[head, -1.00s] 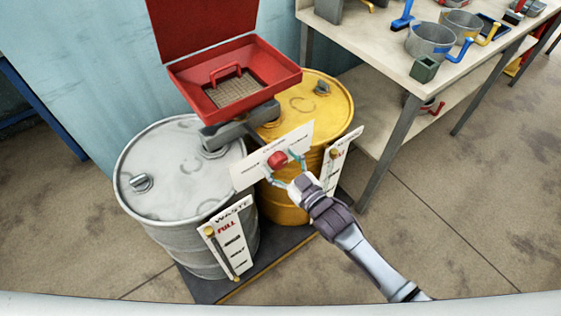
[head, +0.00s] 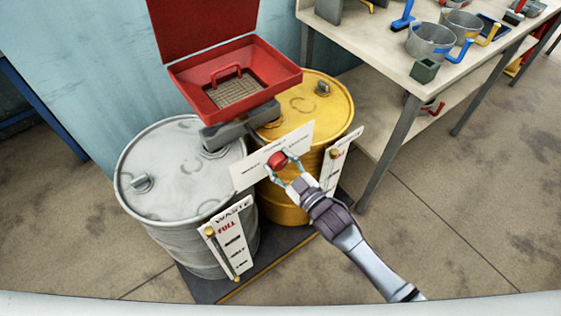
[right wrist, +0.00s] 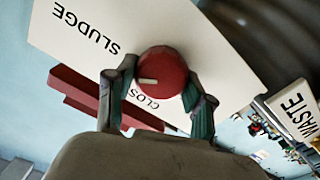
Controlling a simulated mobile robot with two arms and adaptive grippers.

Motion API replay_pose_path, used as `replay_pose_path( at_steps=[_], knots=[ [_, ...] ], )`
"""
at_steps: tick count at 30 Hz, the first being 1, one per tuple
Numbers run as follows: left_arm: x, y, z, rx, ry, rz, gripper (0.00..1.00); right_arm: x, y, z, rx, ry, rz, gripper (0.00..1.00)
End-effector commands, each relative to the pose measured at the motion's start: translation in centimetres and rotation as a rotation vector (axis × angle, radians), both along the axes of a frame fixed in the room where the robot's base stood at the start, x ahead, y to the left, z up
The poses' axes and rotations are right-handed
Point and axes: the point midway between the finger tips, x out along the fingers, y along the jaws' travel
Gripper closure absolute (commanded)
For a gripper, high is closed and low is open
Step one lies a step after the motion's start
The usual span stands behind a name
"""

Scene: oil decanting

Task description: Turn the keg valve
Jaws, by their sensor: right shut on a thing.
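The keg valve shows as a round red knob (head: 277,160) on a white label plate (head: 250,172) in front of the two drums. In the right wrist view the knob (right wrist: 162,74) carries a short pale mark, with "SLUDGE" and a partly covered "CLOS..." printed on the plate (right wrist: 90,40). My right gripper (head: 283,165) is shut on the knob. Its two fingers (right wrist: 155,95) sit on either side of the knob in the right wrist view. My left gripper is not in view.
A white drum (head: 180,165) and a yellow drum (head: 310,105) stand on a dark pallet (head: 215,289) below an open red tray (head: 290,77). A workbench (head: 385,55) with buckets and tools is at the right. The floor in front is clear.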

Motion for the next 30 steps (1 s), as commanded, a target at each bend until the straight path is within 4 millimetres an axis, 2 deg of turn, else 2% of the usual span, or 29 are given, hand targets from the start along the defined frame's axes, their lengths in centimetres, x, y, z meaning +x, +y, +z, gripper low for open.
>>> replay_pose_path(
  at_steps=[18, 30],
  knots=[
    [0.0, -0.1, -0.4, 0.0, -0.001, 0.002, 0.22, -0.2, 0.1, -0.4, -0.472, -0.341, -0.001, 0.82],
    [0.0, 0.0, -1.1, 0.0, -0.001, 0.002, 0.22, -0.2, 0.2, -0.5, -0.707, -0.512, 0.002, 0.82]
  ],
)
